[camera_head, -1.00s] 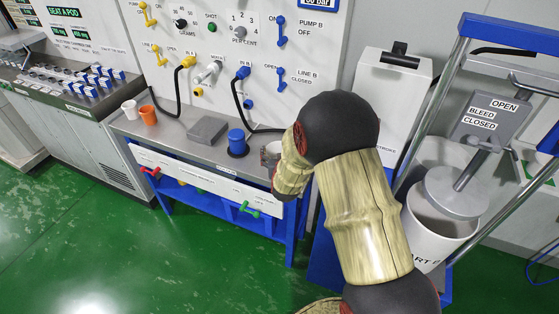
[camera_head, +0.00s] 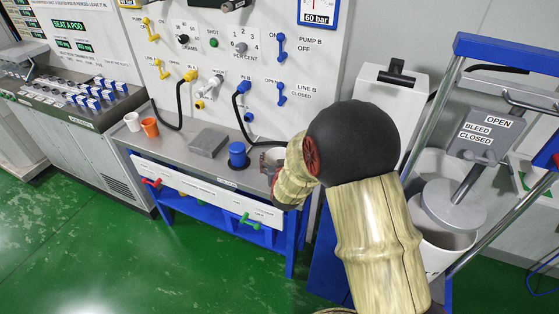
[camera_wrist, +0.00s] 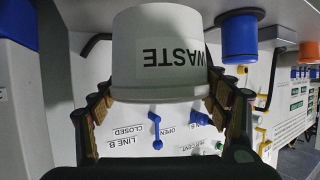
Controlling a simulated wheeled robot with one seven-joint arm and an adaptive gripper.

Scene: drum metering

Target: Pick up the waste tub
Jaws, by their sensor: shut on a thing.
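The waste tub (camera_wrist: 158,55) is a white, tapered tub with a black WASTE label, which appears upside down in the wrist view. My gripper (camera_wrist: 160,92) is shut on it, with one finger pad on each side near its rim. In the head view, the tub (camera_head: 274,154) shows only as a pale sliver at the right end of the steel bench (camera_head: 185,140); my arm hides the rest. I cannot tell whether its base touches the bench.
A blue cylinder (camera_head: 238,154) stands just left of the tub, also seen in the wrist view (camera_wrist: 239,40). A grey block (camera_head: 208,144), orange cup (camera_head: 150,127) and white cup (camera_head: 132,121) stand further left. The valve panel (camera_head: 225,60) rises behind. A blue-framed cart (camera_head: 470,150) stands right.

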